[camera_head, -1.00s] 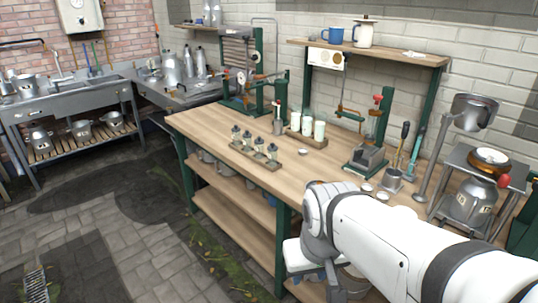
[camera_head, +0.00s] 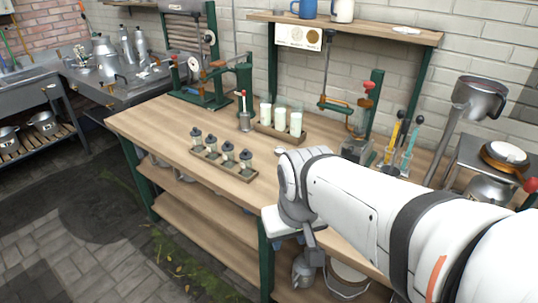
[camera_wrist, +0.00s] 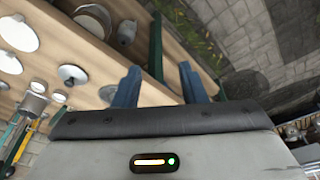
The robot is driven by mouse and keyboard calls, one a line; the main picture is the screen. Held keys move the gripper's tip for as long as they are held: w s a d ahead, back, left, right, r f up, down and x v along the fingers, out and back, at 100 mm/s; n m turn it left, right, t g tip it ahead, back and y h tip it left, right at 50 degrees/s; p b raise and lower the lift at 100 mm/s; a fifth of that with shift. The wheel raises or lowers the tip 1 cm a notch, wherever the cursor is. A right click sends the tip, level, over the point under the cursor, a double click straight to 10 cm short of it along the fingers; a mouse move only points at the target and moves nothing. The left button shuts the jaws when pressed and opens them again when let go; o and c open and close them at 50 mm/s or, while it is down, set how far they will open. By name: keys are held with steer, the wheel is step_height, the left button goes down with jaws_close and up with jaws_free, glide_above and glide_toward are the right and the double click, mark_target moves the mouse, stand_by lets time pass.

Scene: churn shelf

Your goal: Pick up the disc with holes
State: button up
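I cannot make out for certain which object is the disc with holes; no holes show clearly. In the head view my arm hides most of that bench area. A flat white piece (camera_head: 407,30) lies on the upper wall shelf, too small to identify. My gripper (camera_wrist: 159,68) has its two blue fingers apart with nothing between them, pointing past the bench's front edge towards the floor.
The wooden bench (camera_head: 150,118) carries a rack of dark-capped jars (camera_head: 228,154), a holder of white cups (camera_head: 280,122) and green presses. A steel can (camera_head: 306,270) and bowl stand on the lower shelf. Paved floor in front is open.

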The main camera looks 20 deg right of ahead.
steer(key=shift+o, duration=0.7)
steer(key=shift+w, duration=0.15)
steer(key=w+d+f+m+p, duration=0.1)
steer(key=w+d+f+m, duration=0.1)
steer(key=w+d+m, duration=0.5)
steer(key=w+d+f+m+t, duration=0.1)
steer(key=w+m, duration=0.5)
steer(key=m, duration=0.6)
steer(key=w+d+f+m+p, duration=0.1)
steer(key=w+d+f+m, duration=0.15)
steer(key=w+m, duration=0.5)
steer(key=w+d+f+m, duration=0.1)
steer(key=d+f+m, duration=0.1)
steer(key=f+m, duration=0.1)
steer(key=w+d+f+m, duration=0.2)
steer(key=f+m, duration=0.1)
steer(key=f, duration=0.1)
steer(key=w+d+f+m+b, duration=0.1)
steer(key=w+d+f+m, duration=0.1)
steer(key=f+m, duration=0.1)
steer(key=shift+d+f+m+t, duration=0.15)
steer(key=shift+f+m+t, duration=0.2)
steer(key=shift+m+t, duration=0.1)
steer(key=shift+c, duration=0.5)
jaws_close()
